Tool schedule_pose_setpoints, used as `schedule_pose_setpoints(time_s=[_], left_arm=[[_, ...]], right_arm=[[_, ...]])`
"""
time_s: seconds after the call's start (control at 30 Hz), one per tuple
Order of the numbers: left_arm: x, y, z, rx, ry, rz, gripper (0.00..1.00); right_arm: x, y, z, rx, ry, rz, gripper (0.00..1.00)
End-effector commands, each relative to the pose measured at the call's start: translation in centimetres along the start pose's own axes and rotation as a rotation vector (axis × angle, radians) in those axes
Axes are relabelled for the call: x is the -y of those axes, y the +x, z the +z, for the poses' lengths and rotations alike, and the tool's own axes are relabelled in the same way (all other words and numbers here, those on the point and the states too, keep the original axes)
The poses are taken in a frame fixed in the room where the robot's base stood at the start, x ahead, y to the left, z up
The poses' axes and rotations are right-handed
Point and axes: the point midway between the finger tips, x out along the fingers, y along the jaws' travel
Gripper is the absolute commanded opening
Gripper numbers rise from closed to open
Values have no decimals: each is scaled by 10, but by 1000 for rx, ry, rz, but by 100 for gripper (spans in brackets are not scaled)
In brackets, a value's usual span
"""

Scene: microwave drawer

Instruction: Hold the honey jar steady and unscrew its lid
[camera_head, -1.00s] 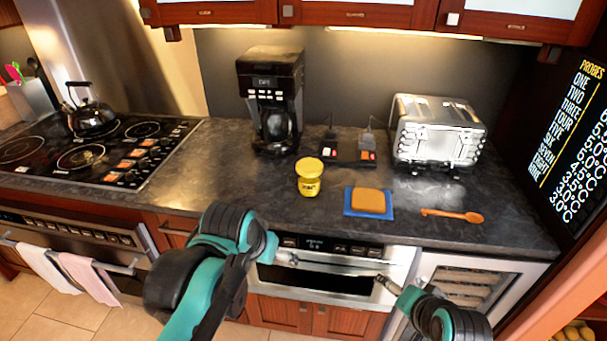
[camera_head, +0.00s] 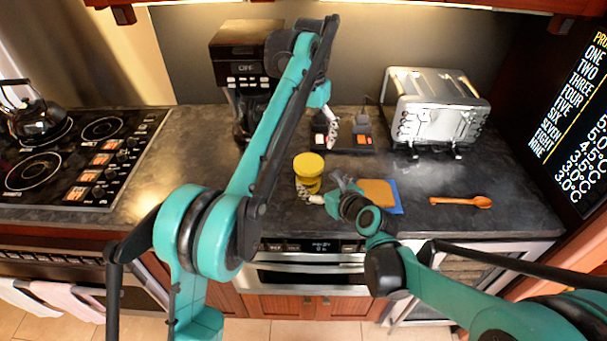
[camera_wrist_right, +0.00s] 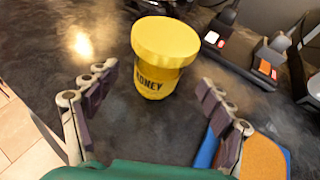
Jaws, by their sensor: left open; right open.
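The yellow honey jar (camera_head: 307,183) stands upright on the dark counter, with its wide yellow lid (camera_head: 308,163) on. In the right wrist view the jar (camera_wrist_right: 155,84) reads "HONEY" and its lid (camera_wrist_right: 166,39) faces the camera. My right gripper (camera_head: 325,190) is low beside the jar, open. In its wrist view the fingers (camera_wrist_right: 157,82) are spread to either side of the jar's near side, with gaps visible. My left gripper (camera_head: 327,130) points down from above, behind and right of the jar, open and apart from the lid. Its fingers are small and partly hidden.
A sponge or bread slice (camera_head: 377,192) on a blue mat (camera_head: 397,200) lies right of the jar, close to my right gripper. A coffee maker (camera_head: 240,75), toaster (camera_head: 435,105) and small dark devices (camera_head: 362,130) stand behind. An orange spoon (camera_head: 460,201) lies right.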

Motion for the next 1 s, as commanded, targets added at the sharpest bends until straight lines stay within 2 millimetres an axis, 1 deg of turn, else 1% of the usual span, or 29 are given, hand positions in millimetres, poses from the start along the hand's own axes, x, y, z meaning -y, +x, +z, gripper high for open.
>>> schedule_pose_setpoints(time_s=[0.3,0.4,0.5,0.63,0.87,0.9,0.97,1.0], left_arm=[[0,0,0,-1,-1,0,88],[1,0,0,-1,-1,0,88],[0,0,0,-1,-1,0,88],[1,0,0,-1,-1,0,88],[1,0,0,-1,-1,0,88],[1,0,0,-1,-1,0,88],[1,0,0,-1,-1,0,88],[1,0,0,-1,-1,0,88]], right_arm=[[-1,46,0,-1,-3,2,82],[-1,59,0,-1,-3,1,82],[0,68,0,-1,-3,1,82],[0,73,0,-1,-4,0,82],[0,73,0,-1,-4,0,82],[0,73,0,-1,-4,0,71],[0,73,0,-1,-4,0,55],[0,73,0,-1,-4,0,45]])
